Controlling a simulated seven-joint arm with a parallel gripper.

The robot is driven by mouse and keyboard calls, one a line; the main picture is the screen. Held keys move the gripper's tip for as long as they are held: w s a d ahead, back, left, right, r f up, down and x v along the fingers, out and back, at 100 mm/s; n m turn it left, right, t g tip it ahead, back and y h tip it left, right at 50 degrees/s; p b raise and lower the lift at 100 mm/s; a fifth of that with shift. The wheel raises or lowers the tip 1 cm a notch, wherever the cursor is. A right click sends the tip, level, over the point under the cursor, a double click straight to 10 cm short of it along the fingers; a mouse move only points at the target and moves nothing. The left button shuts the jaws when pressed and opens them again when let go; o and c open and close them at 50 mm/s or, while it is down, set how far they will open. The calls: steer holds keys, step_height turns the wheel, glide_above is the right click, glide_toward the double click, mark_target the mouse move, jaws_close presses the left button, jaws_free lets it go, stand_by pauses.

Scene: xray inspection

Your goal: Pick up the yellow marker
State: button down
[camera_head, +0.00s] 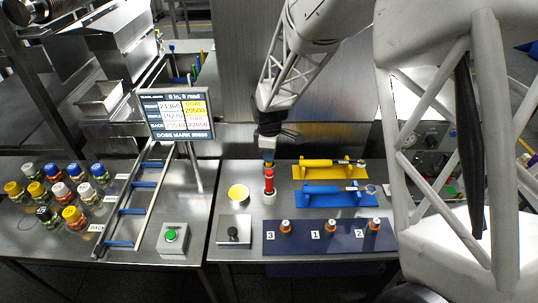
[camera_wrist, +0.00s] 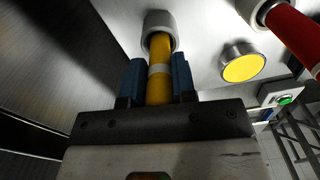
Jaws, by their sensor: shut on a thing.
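The yellow marker (camera_wrist: 160,70) stands between the blue finger pads of my gripper (camera_wrist: 157,80) in the wrist view. A pale band circles its middle. Its far end sits in a round grey holder (camera_wrist: 159,22); I cannot tell whether it is lifted at all. In the head view my gripper (camera_head: 268,154) points down just behind the red marker (camera_head: 269,182), and the yellow marker is mostly hidden there. The red marker stands upright in a pale holder and also shows in the wrist view (camera_wrist: 296,32), apart from my fingers.
A round yellow button (camera_head: 238,191) lies left of the red marker. A blue board (camera_head: 295,243) with numbered knobs is in front. Several capped containers (camera_head: 60,190) stand far left, beside a ladder-like rack (camera_head: 133,211).

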step_height(320, 180, up, 10)
steer(key=shift+f, duration=0.2)
stand_by(0.3)
stand_by(0.4)
